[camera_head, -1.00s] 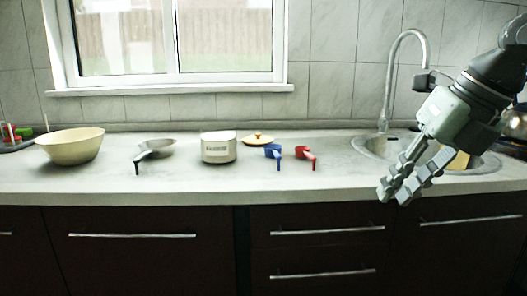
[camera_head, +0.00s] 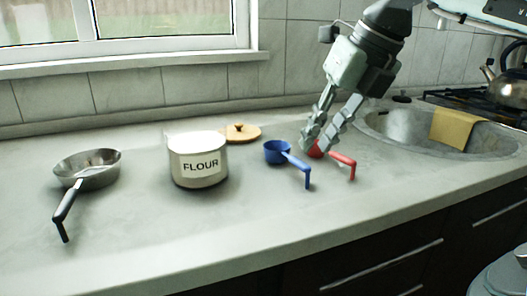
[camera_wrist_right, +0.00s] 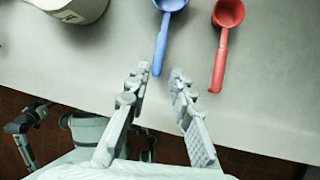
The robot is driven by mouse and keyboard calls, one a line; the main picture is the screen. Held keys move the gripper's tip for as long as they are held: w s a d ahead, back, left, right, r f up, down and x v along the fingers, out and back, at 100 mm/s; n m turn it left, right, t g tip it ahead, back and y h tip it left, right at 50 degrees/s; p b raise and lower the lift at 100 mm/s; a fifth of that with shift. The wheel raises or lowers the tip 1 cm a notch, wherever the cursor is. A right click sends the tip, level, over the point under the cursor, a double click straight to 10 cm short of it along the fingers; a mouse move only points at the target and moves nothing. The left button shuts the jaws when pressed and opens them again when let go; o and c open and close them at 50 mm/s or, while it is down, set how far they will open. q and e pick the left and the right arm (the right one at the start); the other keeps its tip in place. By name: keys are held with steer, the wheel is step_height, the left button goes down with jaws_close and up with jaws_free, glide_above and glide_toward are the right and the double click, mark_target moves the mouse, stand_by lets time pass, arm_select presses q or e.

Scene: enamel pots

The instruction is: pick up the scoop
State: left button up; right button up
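A blue scoop (camera_head: 277,152) lies on the counter with its handle toward the front edge. A red scoop (camera_head: 342,159) lies to its right, its bowl partly hidden by my right gripper (camera_head: 314,146). The blue scoop (camera_wrist_right: 163,40) and red scoop (camera_wrist_right: 226,45) both show in the right wrist view. There my right gripper (camera_wrist_right: 159,72) is open and empty, fingers apart. Its fingertips appear near the end of the blue handle, left of the red scoop. Contact with either scoop cannot be made out. My left gripper cannot be made out in either view.
A white flour pot (camera_head: 198,165) stands left of the scoops, with a wooden lid (camera_head: 240,133) behind. A metal pan (camera_head: 88,169) is farther left. A sink (camera_head: 400,125) with a yellow cloth (camera_head: 452,129) and a kettle (camera_head: 505,80) are right. The counter front is clear.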

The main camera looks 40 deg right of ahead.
mark_target(302, 163)
steer(key=shift+x, duration=0.95)
steer(key=x, duration=0.5)
steer(key=shift+a+f, duration=0.1)
steer(key=shift+f, duration=0.15)
arm_select(q)
steer(key=shift+f, duration=0.45)
arm_select(e)
jaws_close()
